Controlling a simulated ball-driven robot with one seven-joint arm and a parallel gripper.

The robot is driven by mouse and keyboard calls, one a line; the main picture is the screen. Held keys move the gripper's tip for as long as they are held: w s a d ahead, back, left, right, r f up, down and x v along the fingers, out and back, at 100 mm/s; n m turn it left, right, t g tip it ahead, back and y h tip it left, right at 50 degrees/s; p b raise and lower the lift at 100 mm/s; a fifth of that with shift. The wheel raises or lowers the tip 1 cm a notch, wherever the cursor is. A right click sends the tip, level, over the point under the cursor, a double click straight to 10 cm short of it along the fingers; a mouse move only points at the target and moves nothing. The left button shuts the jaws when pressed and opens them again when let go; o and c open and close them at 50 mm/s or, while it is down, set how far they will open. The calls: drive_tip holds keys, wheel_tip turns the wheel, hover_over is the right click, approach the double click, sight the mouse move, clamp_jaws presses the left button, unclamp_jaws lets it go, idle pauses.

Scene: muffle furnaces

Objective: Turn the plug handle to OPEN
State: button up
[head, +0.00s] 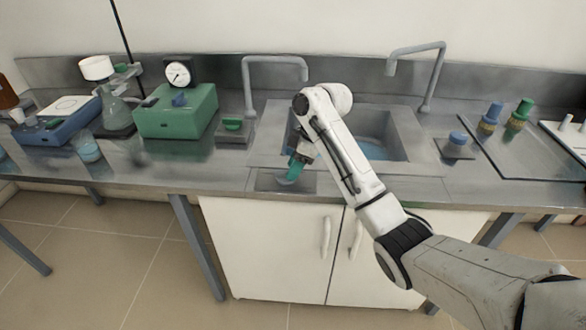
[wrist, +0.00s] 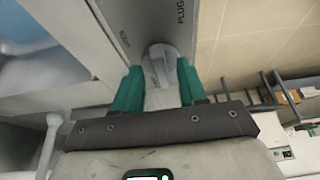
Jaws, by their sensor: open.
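The plug handle (wrist: 163,52) is a small grey knob on a grey plate (wrist: 143,15) in the wrist view. The word PLUG shows on the plate, and another small label at its left is too blurred to read. My gripper (wrist: 158,72) has green fingers, one on each side of the handle, with gaps visible on both sides. In the head view my gripper (head: 292,170) points down at the plate (head: 265,182) on the counter's front edge, before the sink. The handle is hidden there by my gripper.
The sink (head: 410,135) lies behind my gripper, with grey taps (head: 275,60) at its back. A green box with a gauge (head: 178,110) and a small green-topped block (head: 233,128) stand left. A blue-topped block (head: 457,145) and a dark tray (head: 505,165) are right.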

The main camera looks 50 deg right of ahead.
drive_tip(key=shift+w+a+f, duration=0.1)
drive_tip(key=shift+w+f, duration=0.05)
drive_tip(key=shift+f, duration=0.3)
clamp_jaws()
